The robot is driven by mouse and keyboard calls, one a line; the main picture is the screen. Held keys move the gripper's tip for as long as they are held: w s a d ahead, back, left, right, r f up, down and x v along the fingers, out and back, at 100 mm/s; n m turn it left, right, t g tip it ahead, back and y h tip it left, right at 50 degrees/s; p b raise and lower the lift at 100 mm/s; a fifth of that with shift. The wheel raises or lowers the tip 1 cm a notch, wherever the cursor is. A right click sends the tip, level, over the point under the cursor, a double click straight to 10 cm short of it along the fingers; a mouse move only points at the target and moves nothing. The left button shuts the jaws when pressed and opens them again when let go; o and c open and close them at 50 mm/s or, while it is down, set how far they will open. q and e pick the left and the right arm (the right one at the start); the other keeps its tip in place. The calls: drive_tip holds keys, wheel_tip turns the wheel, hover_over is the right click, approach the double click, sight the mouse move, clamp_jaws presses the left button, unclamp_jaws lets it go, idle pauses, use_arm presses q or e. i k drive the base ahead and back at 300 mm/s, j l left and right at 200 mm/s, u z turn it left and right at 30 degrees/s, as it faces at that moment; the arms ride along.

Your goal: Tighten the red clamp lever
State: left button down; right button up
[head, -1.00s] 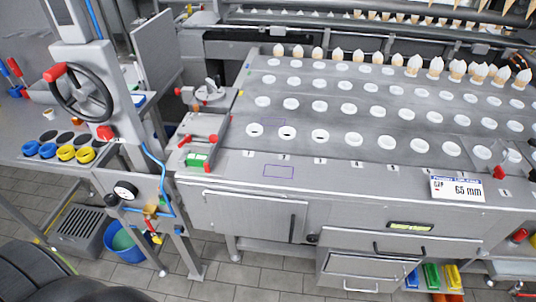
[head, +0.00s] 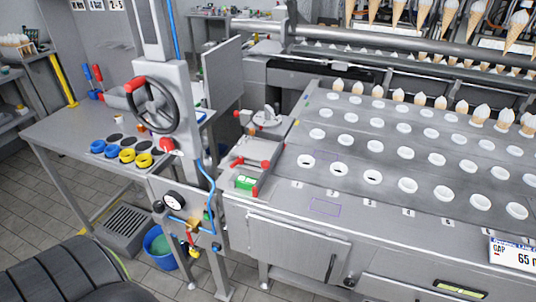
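Several red-handled parts show, and I cannot tell for sure which one is the red clamp lever. A grey clamp-like fixture (head: 251,158) at the left end of the cone table has a red lever (head: 237,161) and a red knob (head: 265,164), with a green block (head: 245,182) at its front. Behind it, a smaller grey fixture (head: 267,117) has red ends. On the grey column at the left, a red knob (head: 167,146) sits below a black handwheel (head: 153,105) with a red grip. Neither of my grippers is in view.
The cone table (head: 425,140) has rows of white-rimmed holes, with cones at the back. A side bench (head: 75,131) holds blue and yellow cups. A blue bucket (head: 159,246) stands below the column.

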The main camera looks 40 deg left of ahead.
sight(240, 160)
drive_tip(key=u, duration=1.4)
drive_tip(key=j+z, duration=0.4)
